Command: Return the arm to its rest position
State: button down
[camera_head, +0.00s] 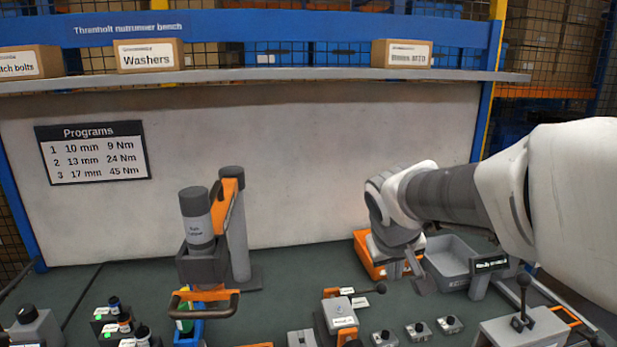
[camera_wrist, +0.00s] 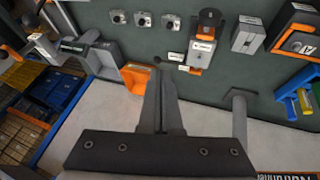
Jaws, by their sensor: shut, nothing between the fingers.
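My white and grey arm reaches in from the right side of the head view, bent over the bench. My gripper (camera_head: 418,278) hangs at its end, above the bench near the orange bin (camera_head: 362,252) and the grey bin (camera_head: 447,262), partly covering the orange one. In the wrist view the gripper fingers (camera_wrist: 163,82) are together with nothing between them. The orange bin (camera_wrist: 135,78) shows just left of the fingers there, and the grey bin (camera_wrist: 101,60) lies farther left. Whether the gripper touches a bin is not clear.
A nutrunner (camera_head: 198,222) hangs on a stand at left. A lever box (camera_head: 340,314), several small knob boxes (camera_head: 418,330) and a joystick box (camera_head: 522,325) stand along the front. A shelf (camera_head: 270,74) with cartons runs above the pale back panel (camera_head: 300,160).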

jog(key=s+r+y+p, duration=0.1)
jog(key=s+r, duration=0.1)
jog(key=s, duration=0.7)
jog(key=s+a+r+m+y+p, duration=0.1)
jog(key=s+r+p, duration=0.1)
jog(key=s, duration=0.8)
jog(key=shift+s+a+r+p, duration=0.2)
jog(key=shift+s+r+p, duration=0.1)
